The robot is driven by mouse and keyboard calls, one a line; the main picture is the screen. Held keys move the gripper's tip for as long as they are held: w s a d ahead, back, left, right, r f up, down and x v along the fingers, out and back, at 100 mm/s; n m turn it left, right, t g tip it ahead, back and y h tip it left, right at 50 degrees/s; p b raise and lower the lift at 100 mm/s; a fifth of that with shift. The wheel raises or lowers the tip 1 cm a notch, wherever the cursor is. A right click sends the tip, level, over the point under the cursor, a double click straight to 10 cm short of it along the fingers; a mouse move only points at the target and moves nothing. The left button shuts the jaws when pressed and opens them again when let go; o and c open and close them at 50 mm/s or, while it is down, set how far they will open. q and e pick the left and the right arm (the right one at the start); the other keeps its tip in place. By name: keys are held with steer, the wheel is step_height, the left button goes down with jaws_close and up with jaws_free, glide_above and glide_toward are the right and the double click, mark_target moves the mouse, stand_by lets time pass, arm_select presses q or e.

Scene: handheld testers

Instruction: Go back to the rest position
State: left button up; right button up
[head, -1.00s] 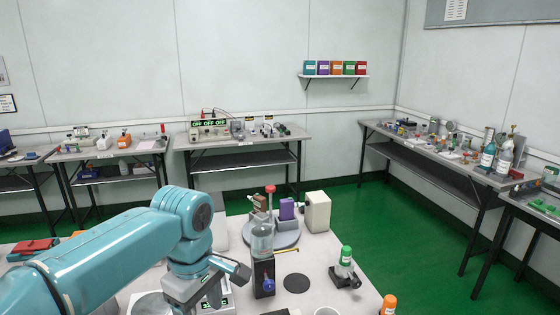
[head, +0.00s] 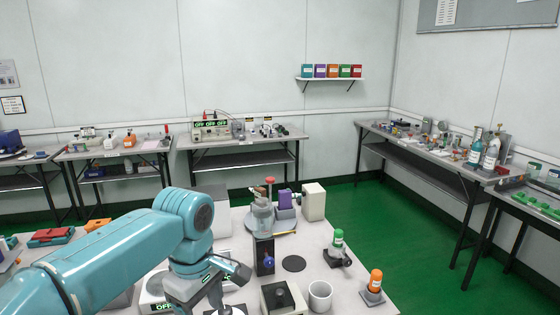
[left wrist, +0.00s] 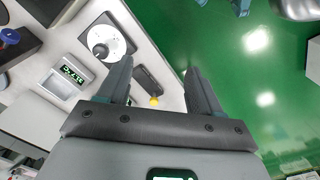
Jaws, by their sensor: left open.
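My left arm comes in from the left in the head view, bent at a teal elbow, and its gripper (head: 212,296) hangs low over the near table (head: 345,285). The fingertips are partly cut off at the bottom edge there. In the left wrist view the left gripper (left wrist: 158,72) is open, its two dark fingers apart and nothing held. A small dark device with a yellow knob (left wrist: 148,82) lies on the table below, seen between the fingers and apart from them. My right gripper is not in view.
Benches line the walls. Green floor (head: 395,225) is clear to the right.

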arm_select(q)
step_height(320, 180, down, 22)
steer(key=s+d+m+h+p, duration=0.3)
steer(key=m, duration=0.3)
steer(key=s+f+m+p, duration=0.1)
steer(key=s+f+m, duration=0.1)
steer(key=s+f, duration=0.4)
steer(key=s+f+m+h+p, duration=0.1)
steer(key=s+f+m, duration=0.1)
steer(key=s+f, duration=0.4)
steer(key=s+a, duration=0.1)
steer(key=s, duration=0.4)
steer(key=shift+s+f, duration=0.2)
steer(key=shift+f, duration=0.15)
